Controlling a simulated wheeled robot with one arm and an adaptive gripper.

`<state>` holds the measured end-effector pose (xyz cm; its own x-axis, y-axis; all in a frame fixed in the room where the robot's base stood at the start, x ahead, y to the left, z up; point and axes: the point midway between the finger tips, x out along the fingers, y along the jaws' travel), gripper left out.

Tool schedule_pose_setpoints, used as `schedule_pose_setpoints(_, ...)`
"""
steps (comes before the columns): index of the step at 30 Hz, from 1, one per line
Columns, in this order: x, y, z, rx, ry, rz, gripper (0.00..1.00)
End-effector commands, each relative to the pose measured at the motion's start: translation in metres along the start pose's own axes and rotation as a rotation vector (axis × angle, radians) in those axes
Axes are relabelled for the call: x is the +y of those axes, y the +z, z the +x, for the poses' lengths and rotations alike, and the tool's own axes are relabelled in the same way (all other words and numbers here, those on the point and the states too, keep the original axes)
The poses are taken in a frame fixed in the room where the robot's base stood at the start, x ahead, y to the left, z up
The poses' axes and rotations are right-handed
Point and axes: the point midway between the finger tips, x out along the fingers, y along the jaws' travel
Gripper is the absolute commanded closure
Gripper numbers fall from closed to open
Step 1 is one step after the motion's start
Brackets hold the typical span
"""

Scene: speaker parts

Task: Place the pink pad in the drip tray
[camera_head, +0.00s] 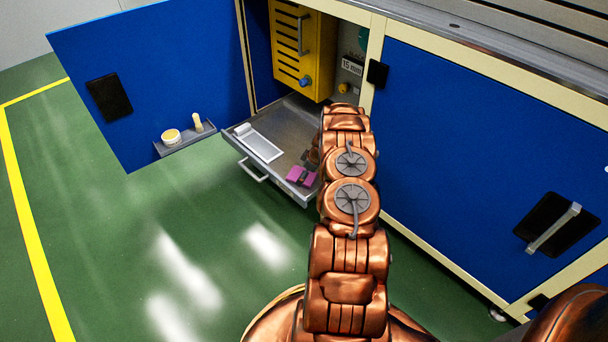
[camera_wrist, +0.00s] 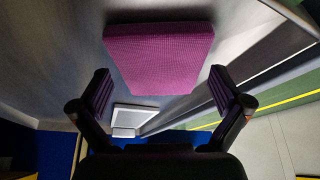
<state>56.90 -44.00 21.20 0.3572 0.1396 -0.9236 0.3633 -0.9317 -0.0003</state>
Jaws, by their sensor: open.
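The pink pad (camera_head: 297,176) lies in the pulled-out grey metal drawer, near its front right corner. In the wrist view the pad (camera_wrist: 160,55) is a flat, ribbed block on the bare metal floor. A shallow pale tray (camera_head: 262,146), seemingly the drip tray, lies at the drawer's left side; it also shows in the wrist view (camera_wrist: 134,117). My gripper (camera_wrist: 159,78) is open and empty, with its fingers spread on either side just short of the pad. In the head view my arm hides part of the drawer, and the gripper is hard to make out.
The drawer (camera_head: 232,139) has low walls and a front handle. A yellow louvred unit (camera_head: 298,55) hangs above its back. The open blue door (camera_head: 165,75) stands left, with a small shelf (camera_head: 185,139) holding two small items. A closed blue panel (camera_head: 470,140) is right.

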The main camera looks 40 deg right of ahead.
Motion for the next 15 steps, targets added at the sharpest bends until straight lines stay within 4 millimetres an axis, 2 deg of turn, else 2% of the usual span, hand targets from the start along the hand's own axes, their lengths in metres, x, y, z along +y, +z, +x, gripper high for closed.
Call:
schedule_pose_setpoints(8, 0.001, -0.002, -0.015, 0.000, 0.002, 0.000, 0.00)
schedule_pose_setpoints(15, 0.000, -0.002, -0.048, 0.000, 0.001, 0.002, 0.00)
